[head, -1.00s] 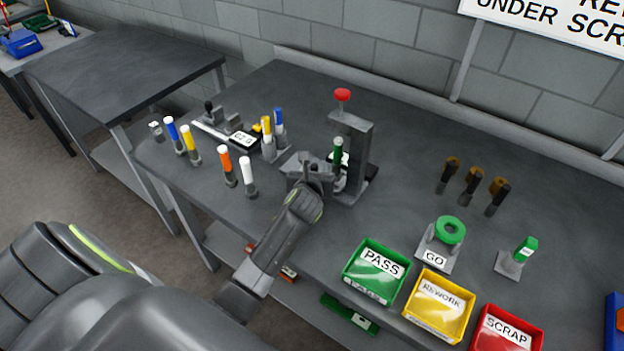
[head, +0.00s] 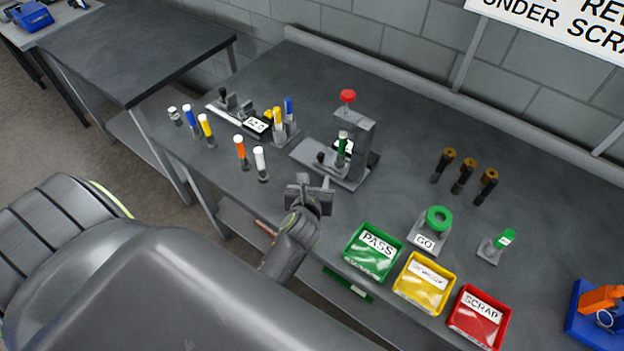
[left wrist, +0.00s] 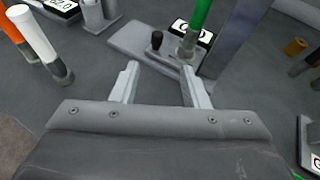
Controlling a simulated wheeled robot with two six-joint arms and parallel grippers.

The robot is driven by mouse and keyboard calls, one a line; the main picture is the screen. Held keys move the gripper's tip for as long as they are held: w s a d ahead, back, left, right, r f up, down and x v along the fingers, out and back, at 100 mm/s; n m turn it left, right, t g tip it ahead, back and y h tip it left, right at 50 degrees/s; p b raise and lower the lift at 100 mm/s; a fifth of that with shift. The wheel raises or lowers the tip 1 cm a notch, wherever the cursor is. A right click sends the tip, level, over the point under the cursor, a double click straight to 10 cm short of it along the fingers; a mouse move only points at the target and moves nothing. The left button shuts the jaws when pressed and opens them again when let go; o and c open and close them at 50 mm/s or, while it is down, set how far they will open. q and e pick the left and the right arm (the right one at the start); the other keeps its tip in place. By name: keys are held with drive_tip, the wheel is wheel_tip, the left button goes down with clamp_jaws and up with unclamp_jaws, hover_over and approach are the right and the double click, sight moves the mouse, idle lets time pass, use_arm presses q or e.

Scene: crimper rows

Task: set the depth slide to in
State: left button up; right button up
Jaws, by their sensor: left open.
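The crimper (head: 354,143) is a grey upright press with a red top knob, standing on a flat base. A small slide with a black knob (head: 320,158) sits at the left of its base; the knob also shows in the left wrist view (left wrist: 156,41). A green-topped piece (head: 343,146) stands upright in the crimper. My left gripper (head: 314,184) is open and empty, in front of the crimper base and apart from it. In the left wrist view its fingers (left wrist: 159,70) point toward the knob, which appears beyond the gap. My right gripper is not in view.
Capped pens, orange (head: 240,150) and white (head: 261,162) among them, stand left of the crimper. A labelled gauge with a black knob (head: 222,93) lies behind them. Green (head: 348,259), yellow (head: 398,293) and red (head: 455,321) bins line the front edge.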

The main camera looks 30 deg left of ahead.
use_arm(q)
drive_tip(key=v, duration=0.4)
drive_tip(key=shift+s+d, duration=0.1)
drive_tip(key=shift+d, duration=0.05)
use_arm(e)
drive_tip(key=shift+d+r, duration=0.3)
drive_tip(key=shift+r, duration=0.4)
